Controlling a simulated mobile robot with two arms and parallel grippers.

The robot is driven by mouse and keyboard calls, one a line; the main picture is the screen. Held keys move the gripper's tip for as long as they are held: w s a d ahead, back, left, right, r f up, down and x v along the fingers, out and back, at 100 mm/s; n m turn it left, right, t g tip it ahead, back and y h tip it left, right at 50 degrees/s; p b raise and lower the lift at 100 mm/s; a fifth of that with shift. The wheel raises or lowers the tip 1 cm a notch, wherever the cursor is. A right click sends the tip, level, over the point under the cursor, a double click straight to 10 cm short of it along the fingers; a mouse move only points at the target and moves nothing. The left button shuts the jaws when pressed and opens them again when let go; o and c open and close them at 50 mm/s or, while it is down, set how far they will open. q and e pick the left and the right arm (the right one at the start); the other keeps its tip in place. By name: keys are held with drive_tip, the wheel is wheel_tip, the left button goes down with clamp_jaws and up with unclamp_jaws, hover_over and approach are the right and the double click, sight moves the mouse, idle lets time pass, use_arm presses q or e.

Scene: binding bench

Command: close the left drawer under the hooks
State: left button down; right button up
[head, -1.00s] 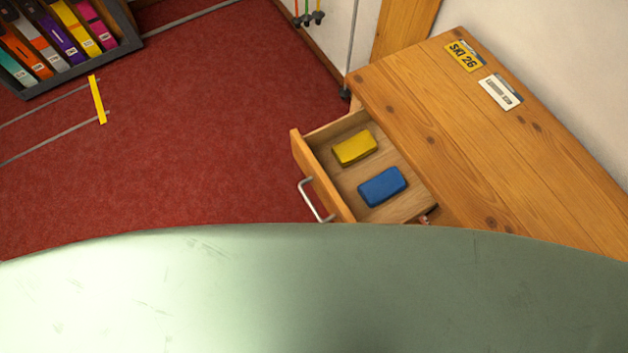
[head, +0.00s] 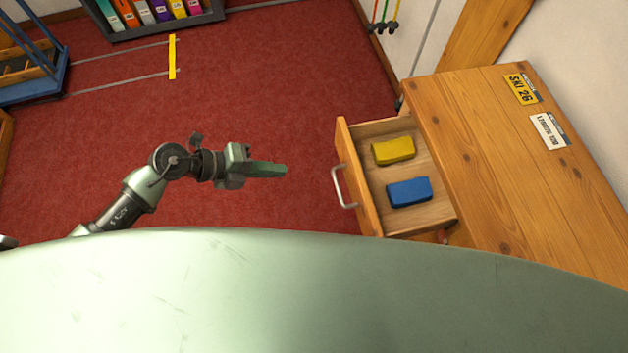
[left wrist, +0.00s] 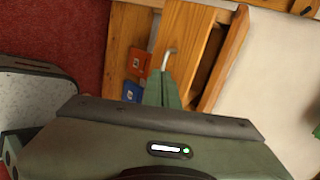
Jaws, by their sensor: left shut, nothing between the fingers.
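The wooden drawer (head: 360,182) is pulled out of the bench in the head view, with its metal handle (head: 340,188) on the front facing left. A yellow block (head: 394,151) and a blue block (head: 409,192) lie inside it. My left gripper (head: 284,170) is shut and empty, left of the handle and apart from it in the picture. In the left wrist view its green fingers (left wrist: 163,90) point toward a wooden front with a metal handle (left wrist: 168,57); whether they touch is unclear. My right gripper is not in view.
The bench top (head: 480,150) carries a yellow plate (head: 522,89) and a white plate (head: 549,130). Hooks (head: 385,27) with coloured cords hang by the wall. A binder shelf (head: 150,30) and a blue-framed rack (head: 40,85) stand at upper left. Red floor (head: 265,95) lies clear between.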

use_arm(q)
drive_tip(key=w+d+f+p, duration=0.1)
drive_tip(key=d+f, duration=0.2)
drive_tip(key=d, duration=0.2)
drive_tip(key=w+d+f+m+p, duration=0.1)
drive_tip(key=d+f, duration=0.2)
drive_tip(key=d, duration=0.2)
drive_tip(key=shift+w+d+f+y, duration=0.25)
drive_tip(key=shift+w+d+y, duration=0.1)
drive_tip(key=shift+y, duration=0.05)
drive_tip(key=shift+g, duration=0.3)
